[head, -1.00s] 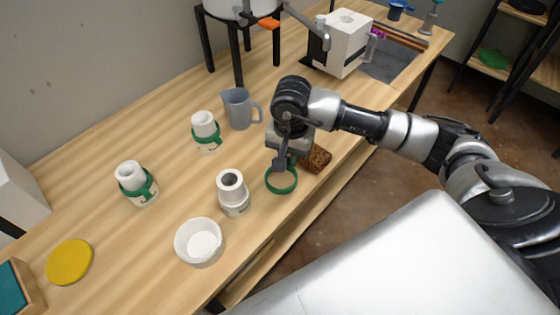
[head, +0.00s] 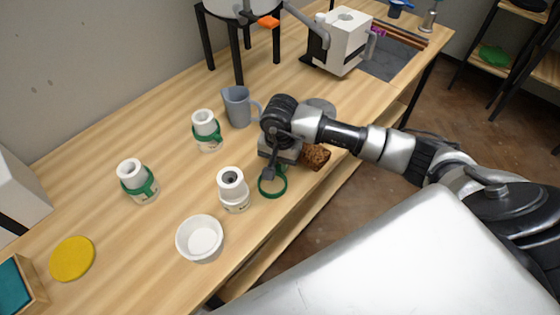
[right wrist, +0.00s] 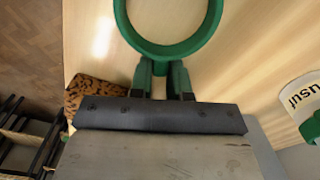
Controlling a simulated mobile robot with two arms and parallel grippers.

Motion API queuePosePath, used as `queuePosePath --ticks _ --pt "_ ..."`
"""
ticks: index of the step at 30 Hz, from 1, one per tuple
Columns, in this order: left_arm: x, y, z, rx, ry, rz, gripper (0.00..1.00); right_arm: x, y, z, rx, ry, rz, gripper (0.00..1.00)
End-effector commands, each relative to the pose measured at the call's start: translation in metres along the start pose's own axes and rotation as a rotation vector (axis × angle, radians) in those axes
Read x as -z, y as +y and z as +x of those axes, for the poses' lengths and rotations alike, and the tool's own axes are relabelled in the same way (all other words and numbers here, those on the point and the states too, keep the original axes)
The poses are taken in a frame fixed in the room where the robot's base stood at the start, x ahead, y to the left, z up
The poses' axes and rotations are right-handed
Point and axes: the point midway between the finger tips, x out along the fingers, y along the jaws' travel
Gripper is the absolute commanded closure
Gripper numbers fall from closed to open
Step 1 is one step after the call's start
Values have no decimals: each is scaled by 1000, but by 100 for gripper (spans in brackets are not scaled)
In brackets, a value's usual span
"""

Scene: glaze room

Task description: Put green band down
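The green band (head: 284,186) is a ring held at its edge by my right gripper (head: 269,176). In the right wrist view the band (right wrist: 165,50) stands out beyond the fingertips (right wrist: 163,72), which are close together on its rim. It is over the table's front part, just right of a white jar with no band (head: 234,195). I cannot tell whether it touches the table. Two other white jars, at the centre back (head: 205,122) and at the left (head: 131,172), each wear a green band. My left gripper is not in view.
A white bowl (head: 190,250) stands in front of the bare jar. A brown speckled block (head: 318,155) lies right beside my gripper, near the table's front edge. A grey mug (head: 238,106) stands behind. A yellow disc (head: 71,258) lies at the left.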

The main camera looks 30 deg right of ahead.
Motion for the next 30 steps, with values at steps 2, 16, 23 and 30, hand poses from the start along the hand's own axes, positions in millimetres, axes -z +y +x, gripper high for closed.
queuePosePath --ticks 2,16,23,30 --pt "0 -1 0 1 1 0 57 0 0 0 0 0 0 70" --pt "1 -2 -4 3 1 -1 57 0 0 -8 1 1 0 59" --pt "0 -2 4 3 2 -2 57 1 -1 -51 5 5 -2 59" --pt "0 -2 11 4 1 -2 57 1 0 -100 3 4 -1 59"
